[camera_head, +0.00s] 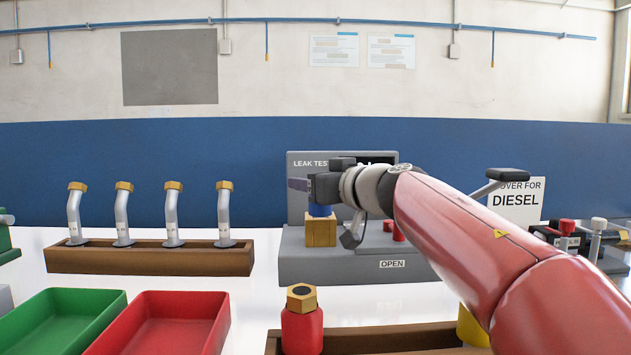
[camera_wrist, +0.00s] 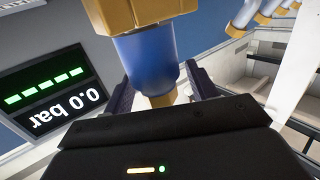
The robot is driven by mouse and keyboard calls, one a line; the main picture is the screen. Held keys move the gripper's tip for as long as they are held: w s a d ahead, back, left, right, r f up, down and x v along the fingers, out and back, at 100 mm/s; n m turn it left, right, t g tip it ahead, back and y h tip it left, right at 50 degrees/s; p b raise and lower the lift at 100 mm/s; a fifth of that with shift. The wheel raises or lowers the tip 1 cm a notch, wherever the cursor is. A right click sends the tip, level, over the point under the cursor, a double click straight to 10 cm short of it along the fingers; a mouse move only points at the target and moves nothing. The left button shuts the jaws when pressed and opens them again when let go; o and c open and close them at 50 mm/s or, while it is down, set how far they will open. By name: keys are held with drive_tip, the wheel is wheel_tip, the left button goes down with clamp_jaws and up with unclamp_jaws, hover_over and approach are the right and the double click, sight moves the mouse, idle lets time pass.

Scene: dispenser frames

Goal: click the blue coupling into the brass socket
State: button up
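The blue coupling (camera_head: 320,211) stands upright on the brass socket (camera_head: 321,232), a squared brass block on the grey leak test stand. The wrist view is upside down: the socket (camera_wrist: 150,12) is at the top, and the blue coupling (camera_wrist: 147,61) meets it, with a brass end (camera_wrist: 163,98) pointing the other way. I cannot tell how deeply it is seated. My gripper (camera_wrist: 160,88) has one dark finger on each side of the coupling. A thin gap seems to show on the right, so I cannot tell whether the fingers press on it. The gripper (camera_head: 303,185) partly hides the coupling in the head view.
The leak test display (camera_wrist: 43,97) reads 0.0 bar with green bars. A wooden rack (camera_head: 150,260) holds several bent pipes. A green tray (camera_head: 60,325), a red tray (camera_head: 165,325) and a red, brass-topped part (camera_head: 302,328) are in front. A diesel sign (camera_head: 517,203) stands right.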

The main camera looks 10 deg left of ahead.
drive_tip(key=v, duration=0.7)
drive_tip(key=shift+s+d, duration=0.25)
drive_tip(key=shift+s, duration=0.05)
